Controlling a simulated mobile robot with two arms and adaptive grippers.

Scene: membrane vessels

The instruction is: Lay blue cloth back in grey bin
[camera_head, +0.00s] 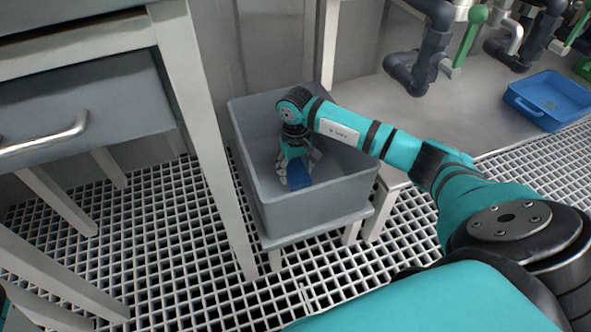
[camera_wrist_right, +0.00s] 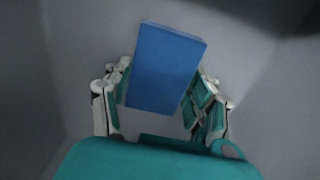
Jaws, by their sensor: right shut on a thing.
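The grey bin (camera_head: 318,205) stands on a small low stand in the middle of the head view. My right arm reaches into it from the right. My right gripper (camera_head: 294,176) is down inside the bin. The blue cloth (camera_head: 301,173) shows at its fingers, low in the bin. In the right wrist view the cloth (camera_wrist_right: 165,68) is a flat blue rectangle between the two fingers of the gripper (camera_wrist_right: 163,95), which are shut on it. Grey bin walls surround it there. I cannot tell whether the cloth touches the bin floor. My left gripper is not in view.
A grey table with a drawer (camera_head: 85,110) stands close on the left of the bin, its leg beside the bin wall. A blue tray (camera_head: 545,100) lies at the far right. Dark pipes (camera_head: 425,55) with green handles hang at the back. The floor is open grating (camera_head: 180,270).

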